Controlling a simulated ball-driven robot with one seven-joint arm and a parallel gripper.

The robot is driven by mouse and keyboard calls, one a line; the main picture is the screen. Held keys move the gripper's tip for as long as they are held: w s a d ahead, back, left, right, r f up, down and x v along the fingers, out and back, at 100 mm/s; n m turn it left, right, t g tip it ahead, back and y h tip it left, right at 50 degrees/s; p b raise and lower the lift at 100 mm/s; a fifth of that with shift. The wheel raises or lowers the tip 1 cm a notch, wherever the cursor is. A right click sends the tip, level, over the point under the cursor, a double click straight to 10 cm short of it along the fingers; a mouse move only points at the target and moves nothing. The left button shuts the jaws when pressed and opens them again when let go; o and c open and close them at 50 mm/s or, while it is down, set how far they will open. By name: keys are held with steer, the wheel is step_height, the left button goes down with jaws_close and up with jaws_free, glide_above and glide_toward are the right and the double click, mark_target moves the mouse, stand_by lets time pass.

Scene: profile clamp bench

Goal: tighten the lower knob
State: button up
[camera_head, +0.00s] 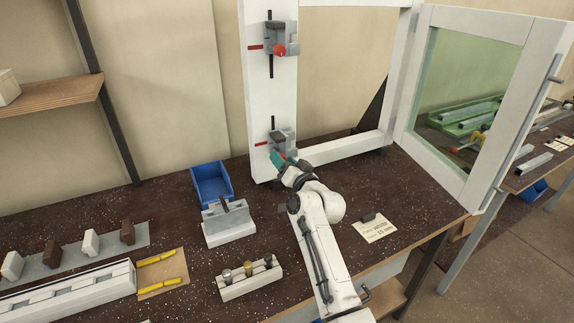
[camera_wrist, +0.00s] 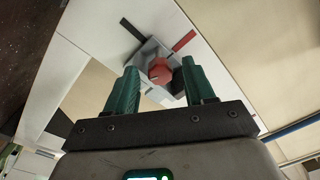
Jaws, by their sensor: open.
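The lower clamp (camera_head: 284,140) is a grey block on the white upright of the frame. In the wrist view its round red lower knob (camera_wrist: 160,71) with a pale mark faces me, in the gap between my fingers. My gripper (camera_head: 281,159), with green fingers, is at the lower clamp and hides the knob in the head view. The fingers stand open on both sides of the knob with visible gaps. I cannot tell how deep the knob sits between them. The upper clamp (camera_head: 282,36) with its red upper knob (camera_head: 280,50) is higher on the same upright.
A blue bin (camera_head: 211,183) and a grey fixture (camera_head: 228,222) stand left of my arm. A rack of knobs (camera_head: 249,279) is in front. A paper card (camera_head: 375,228) lies right of my arm. A glazed white door (camera_head: 478,90) stands open at the right.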

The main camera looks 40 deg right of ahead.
steer(key=b+v, duration=0.1)
steer(key=v, duration=0.9)
steer(key=shift+s, duration=0.4)
